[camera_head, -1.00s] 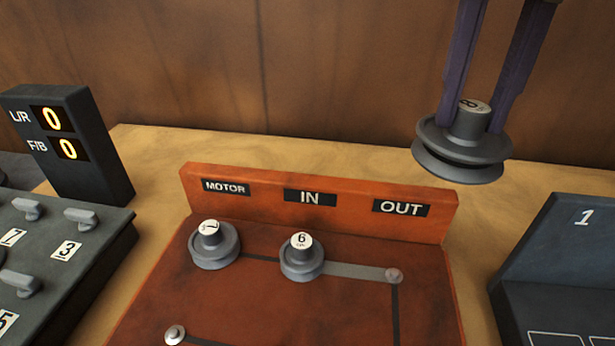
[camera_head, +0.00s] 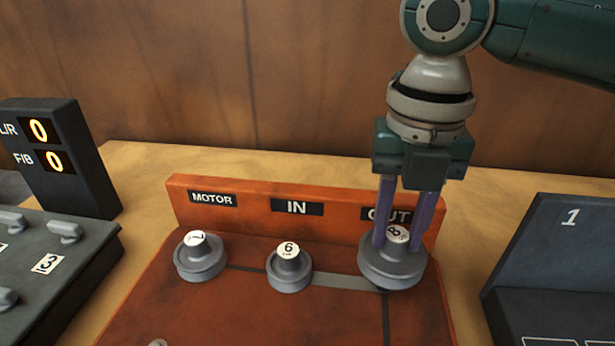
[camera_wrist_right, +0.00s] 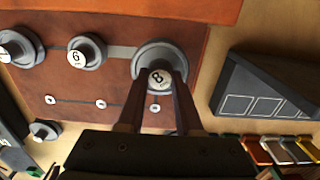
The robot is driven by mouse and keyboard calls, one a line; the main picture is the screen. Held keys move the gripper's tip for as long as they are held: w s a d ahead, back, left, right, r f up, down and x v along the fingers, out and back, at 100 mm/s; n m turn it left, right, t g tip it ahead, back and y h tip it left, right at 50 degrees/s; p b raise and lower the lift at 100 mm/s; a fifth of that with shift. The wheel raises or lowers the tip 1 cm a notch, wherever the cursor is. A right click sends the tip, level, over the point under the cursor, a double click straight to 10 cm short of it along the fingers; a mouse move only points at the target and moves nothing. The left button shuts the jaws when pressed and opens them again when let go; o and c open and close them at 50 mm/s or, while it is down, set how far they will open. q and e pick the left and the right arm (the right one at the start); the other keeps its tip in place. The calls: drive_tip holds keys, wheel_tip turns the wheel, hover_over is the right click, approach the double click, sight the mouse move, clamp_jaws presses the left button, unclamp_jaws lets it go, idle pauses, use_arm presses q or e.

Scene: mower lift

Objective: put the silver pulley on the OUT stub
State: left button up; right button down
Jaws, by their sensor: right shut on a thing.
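The silver pulley marked 8 (camera_head: 392,268) is at the OUT place on the orange board (camera_head: 235,315), below the OUT label (camera_head: 377,214). It also shows in the right wrist view (camera_wrist_right: 150,58). My right gripper (camera_head: 407,236) is shut on its hub from above. The pulley looks level and low on the board; the OUT stub is hidden under it, so I cannot tell how fully it is seated. My left gripper is not in view.
A pulley marked 7 (camera_head: 200,261) sits at MOTOR and one marked 6 (camera_head: 289,270) at IN. A dark box marked 1 (camera_head: 560,245) stands at right. A display (camera_head: 58,155) and a dark knob panel (camera_head: 50,285) are at left.

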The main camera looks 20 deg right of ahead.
sight(392, 256)
drive_tip(key=shift+f, duration=2.2)
drive_tip(key=shift+f+b, duration=0.1)
drive_tip(key=shift+b, duration=0.25)
